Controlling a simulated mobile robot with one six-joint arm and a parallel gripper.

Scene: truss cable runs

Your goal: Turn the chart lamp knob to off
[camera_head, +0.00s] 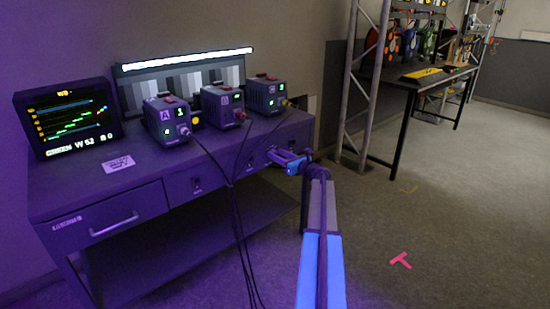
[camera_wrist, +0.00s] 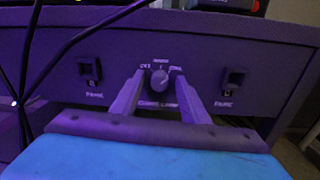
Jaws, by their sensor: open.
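The chart lamp knob (camera_wrist: 160,80) is a small round grey knob on the front panel of the desk, with small labels above it and a lamp label below. The left label seems to read OFF. A pale line on the knob seems to point up and right, away from that label. My gripper (camera_wrist: 160,77) is open, with one finger on each side of the knob; I cannot tell whether they touch it. In the head view my gripper (camera_head: 288,161) is at the desk front and hides the knob. The lamp bar (camera_head: 188,60) over the grey chart is lit.
A prime switch sits left (camera_wrist: 90,70) and another right (camera_wrist: 234,80) of the knob. Black cables (camera_head: 236,200) hang from the camera boxes (camera_head: 167,120) past the desk front. A monitor (camera_head: 68,118) stands at left.

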